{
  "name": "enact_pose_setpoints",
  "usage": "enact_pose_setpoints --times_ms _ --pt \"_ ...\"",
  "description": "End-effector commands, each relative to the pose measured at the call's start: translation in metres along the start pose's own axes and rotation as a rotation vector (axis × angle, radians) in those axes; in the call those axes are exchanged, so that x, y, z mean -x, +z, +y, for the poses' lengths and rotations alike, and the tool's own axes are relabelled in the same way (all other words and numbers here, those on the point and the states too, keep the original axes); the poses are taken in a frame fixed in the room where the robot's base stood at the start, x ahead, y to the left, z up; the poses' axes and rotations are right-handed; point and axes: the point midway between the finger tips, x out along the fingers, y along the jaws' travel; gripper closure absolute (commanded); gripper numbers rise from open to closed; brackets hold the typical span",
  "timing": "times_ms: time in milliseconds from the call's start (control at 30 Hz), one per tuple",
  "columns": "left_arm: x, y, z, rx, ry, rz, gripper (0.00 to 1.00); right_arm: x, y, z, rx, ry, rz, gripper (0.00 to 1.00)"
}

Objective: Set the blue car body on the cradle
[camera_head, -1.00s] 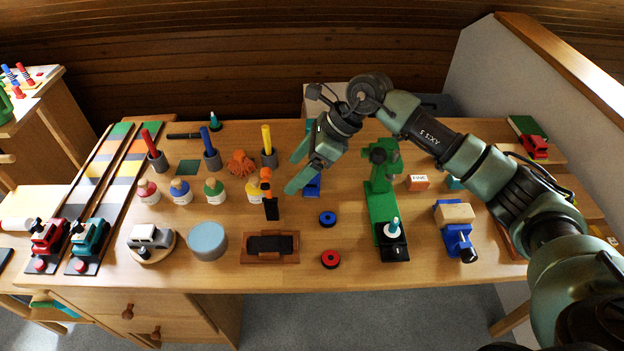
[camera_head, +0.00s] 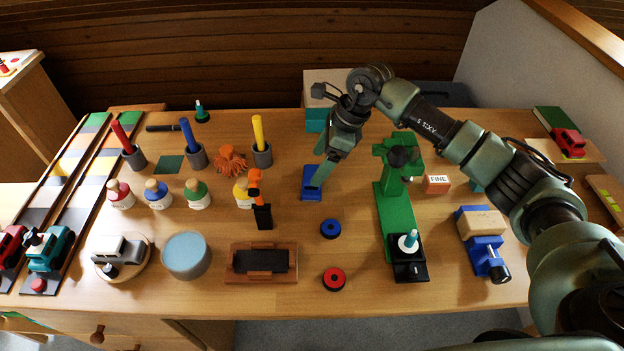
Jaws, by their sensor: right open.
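The blue car body (camera_head: 308,189) lies on the table right of the yellow-capped bottle. My right gripper (camera_head: 322,170) is open, pointing down at it, with its fingers over and close to the body's right side. The fingers partly cover the blue body, and I cannot tell whether they touch it. What looks like the cradle (camera_head: 237,274) is a low brown wooden holder with a dark middle near the front of the table. Nothing blue sits on it. My left gripper is not in view.
A blue ring (camera_head: 330,229) and a red ring (camera_head: 333,279) lie right of the cradle. A green press (camera_head: 394,210) stands farther right, near my right arm. A blue vise (camera_head: 486,252) is at the right.

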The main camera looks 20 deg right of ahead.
Motion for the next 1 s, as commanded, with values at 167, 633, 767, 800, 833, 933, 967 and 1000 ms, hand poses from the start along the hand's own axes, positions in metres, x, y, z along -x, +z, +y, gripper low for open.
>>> enact_pose_setpoints --times_ms 167,633,767,800,833,933,967,1000 --pt "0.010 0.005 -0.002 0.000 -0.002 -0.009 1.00 -0.026 -0.005 0.002 -0.003 0.006 0.002 0.22" --pt "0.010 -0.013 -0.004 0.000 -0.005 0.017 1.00 -0.045 -0.005 0.000 -0.001 0.001 0.001 0.52" --pt "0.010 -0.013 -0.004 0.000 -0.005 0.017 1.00 -0.045 -0.005 0.000 -0.001 0.001 0.001 0.89" --pt "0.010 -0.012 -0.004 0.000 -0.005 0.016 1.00 -0.044 -0.004 0.000 -0.001 0.000 0.000 0.90" --pt "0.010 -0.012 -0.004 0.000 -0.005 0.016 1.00 -0.044 -0.004 0.000 -0.001 0.000 0.000 0.90" --pt "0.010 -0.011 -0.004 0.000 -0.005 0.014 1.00 -0.044 -0.004 0.000 -0.001 0.000 0.000 0.90" --pt "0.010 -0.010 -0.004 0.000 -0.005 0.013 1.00 -0.044 -0.004 0.000 -0.001 0.000 0.000 0.90" --pt "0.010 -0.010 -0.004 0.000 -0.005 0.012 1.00 -0.044 -0.004 0.000 -0.001 0.000 0.000 0.90"
